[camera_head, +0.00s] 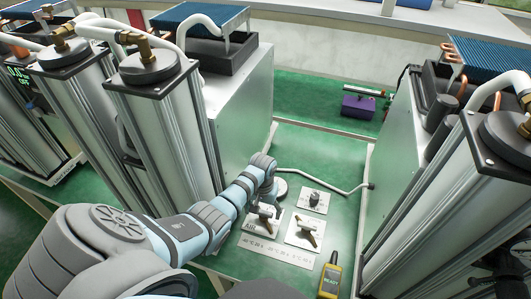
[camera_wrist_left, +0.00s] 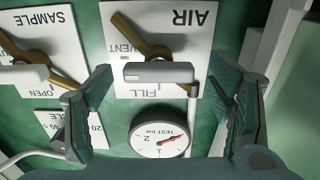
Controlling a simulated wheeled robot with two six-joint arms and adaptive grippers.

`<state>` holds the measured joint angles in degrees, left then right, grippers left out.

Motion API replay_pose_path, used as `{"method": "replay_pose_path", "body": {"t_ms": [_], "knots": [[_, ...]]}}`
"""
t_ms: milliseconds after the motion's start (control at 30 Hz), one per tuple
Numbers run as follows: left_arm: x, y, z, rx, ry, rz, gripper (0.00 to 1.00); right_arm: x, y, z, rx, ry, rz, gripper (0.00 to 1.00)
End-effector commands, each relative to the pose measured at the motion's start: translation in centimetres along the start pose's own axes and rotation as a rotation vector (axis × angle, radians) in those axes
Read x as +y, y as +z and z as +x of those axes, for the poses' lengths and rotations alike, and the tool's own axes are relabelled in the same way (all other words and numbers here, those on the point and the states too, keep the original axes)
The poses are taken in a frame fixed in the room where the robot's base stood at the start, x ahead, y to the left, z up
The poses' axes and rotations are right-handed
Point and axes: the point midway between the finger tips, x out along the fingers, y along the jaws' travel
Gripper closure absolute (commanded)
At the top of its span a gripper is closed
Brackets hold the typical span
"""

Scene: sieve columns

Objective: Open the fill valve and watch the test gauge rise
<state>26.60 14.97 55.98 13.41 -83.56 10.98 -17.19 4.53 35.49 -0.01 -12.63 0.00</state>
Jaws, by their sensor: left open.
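In the left wrist view the white AIR plate (camera_wrist_left: 190,25) appears upside down with VENT and FILL marks. A brass valve piece (camera_wrist_left: 140,35) and a grey bar handle (camera_wrist_left: 158,72) sit over it. The round test gauge (camera_wrist_left: 160,132) has a red needle pointing right in the view; its exact reading is unclear. My left gripper (camera_wrist_left: 160,78) is open, its fingers on either side of the bar with gaps between. In the head view my left gripper (camera_head: 266,205) is over the AIR plate (camera_head: 252,226), beside the gauge (camera_head: 281,187). My right gripper is not clearly visible.
The SAMPLE plate (camera_head: 305,232) with its brass lever is right of the AIR plate. A small plate with a knob (camera_head: 314,200) lies behind it. A yellow READY meter (camera_head: 330,278) is in front. Tall metal columns (camera_head: 165,120) flank the green bench; a purple block (camera_head: 357,107) lies behind.

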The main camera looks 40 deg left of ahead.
Motion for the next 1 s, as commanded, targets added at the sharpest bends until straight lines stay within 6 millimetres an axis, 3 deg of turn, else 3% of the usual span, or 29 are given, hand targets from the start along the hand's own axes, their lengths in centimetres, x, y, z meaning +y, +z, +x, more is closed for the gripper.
{"method": "replay_pose_path", "body": {"t_ms": [200, 500, 1000], "knots": [[0.1, -0.1, -0.2, 0.0, 0.0, 0.002, 0.27, 0.0, -0.1, -0.2, 0.001, 0.0, 0.0, 0.6], [0.1, -0.1, -0.3, 0.0, 0.0, 0.002, 0.73, 0.1, -0.1, -0.2, 0.002, 0.001, 0.0, 0.6], [0.1, 0.0, -0.5, -0.001, 0.0, -0.12, 0.73, 0.2, -0.2, -1.4, 0.002, 0.001, 0.0, 0.6]]}}
